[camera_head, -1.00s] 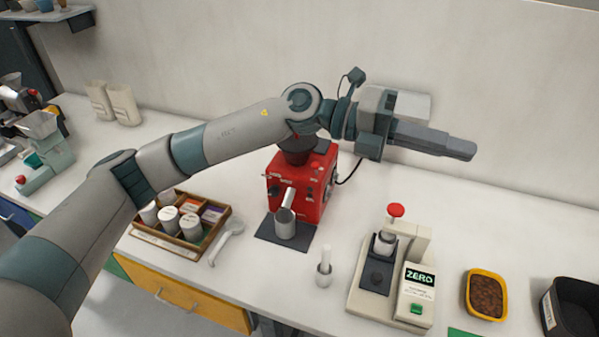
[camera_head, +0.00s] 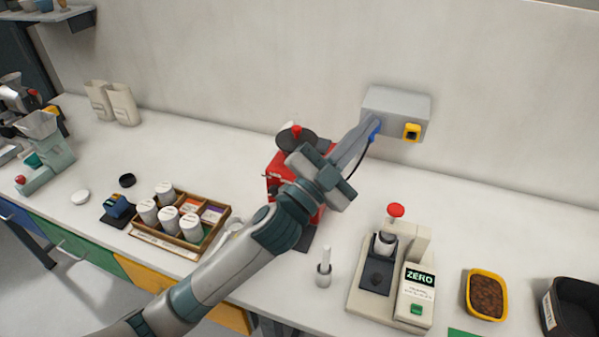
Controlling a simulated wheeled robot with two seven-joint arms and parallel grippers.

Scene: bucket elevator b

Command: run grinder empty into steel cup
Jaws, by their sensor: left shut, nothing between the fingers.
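The red grinder (camera_head: 283,165) stands at the back of the counter with a dark lid (camera_head: 309,143) and red knob on top. My left arm covers much of its front. The steel cup is hidden behind the arm; only a corner of the dark mat (camera_head: 308,241) shows. My left gripper (camera_head: 372,122) is shut and empty. Its fingers point up and right toward the left side of a grey wall box (camera_head: 395,103) with a yellow switch (camera_head: 411,132). A blue plug (camera_head: 375,132) with a dark cable shows beside the fingertips; contact cannot be told. My right gripper is out of view.
A wooden tray (camera_head: 160,240) of white canisters stands left of the grinder. A small white pot with a brush (camera_head: 323,278), a scale reading ZERO (camera_head: 417,285), a yellow bowl of brown grounds (camera_head: 486,293) and a black bin (camera_head: 572,306) stand right. The counter behind the canisters is clear.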

